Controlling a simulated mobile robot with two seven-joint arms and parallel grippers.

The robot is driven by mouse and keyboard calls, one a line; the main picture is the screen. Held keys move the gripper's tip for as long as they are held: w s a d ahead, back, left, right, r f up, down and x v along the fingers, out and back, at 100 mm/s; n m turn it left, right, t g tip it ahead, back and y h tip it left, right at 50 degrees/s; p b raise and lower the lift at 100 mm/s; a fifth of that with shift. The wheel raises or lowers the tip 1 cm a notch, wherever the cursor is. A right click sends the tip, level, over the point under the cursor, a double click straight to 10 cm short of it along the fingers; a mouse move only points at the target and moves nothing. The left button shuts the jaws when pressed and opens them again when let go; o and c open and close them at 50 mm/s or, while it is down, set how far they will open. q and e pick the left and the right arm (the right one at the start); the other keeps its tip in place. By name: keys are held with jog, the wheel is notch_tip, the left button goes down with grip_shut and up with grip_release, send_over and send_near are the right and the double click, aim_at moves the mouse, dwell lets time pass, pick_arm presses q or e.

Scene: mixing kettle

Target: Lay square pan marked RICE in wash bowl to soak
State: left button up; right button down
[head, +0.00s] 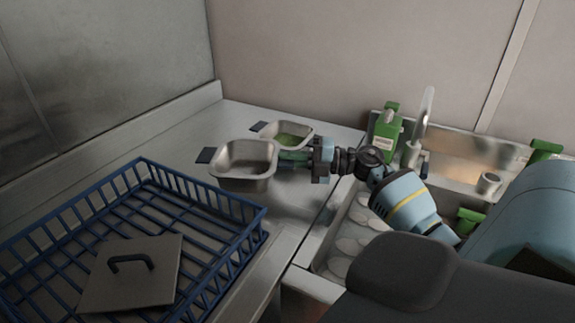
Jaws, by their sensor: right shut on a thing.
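A square steel pan (243,180) is at the middle left, seemingly just above the steel counter. My right gripper (286,158) reaches in from the right and is shut on this pan's right side. I cannot read a RICE mark on it. A second square pan (308,129) with something green in it stands just behind. The sunken basin (336,237) at the right, which looks like the wash bowl, has several pale round discs in it. My right arm and body hide part of it. My left gripper is out of view.
A blue wire rack (140,172) with a grey square lid (130,285) fills the front left. Small dark tags (205,155) lie on the counter. The counter's back left is clear.

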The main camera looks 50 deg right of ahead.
jog(key=shift+f, duration=1.65)
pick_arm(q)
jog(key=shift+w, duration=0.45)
pick_arm(e)
jog(key=shift+f, duration=0.1)
jog(key=shift+f, duration=0.1)
jog(key=shift+f, duration=0.1)
jog(key=c, duration=1.6)
grip_release()
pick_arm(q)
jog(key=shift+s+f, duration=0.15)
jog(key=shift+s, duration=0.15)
pick_arm(e)
jog(key=shift+o, duration=0.2)
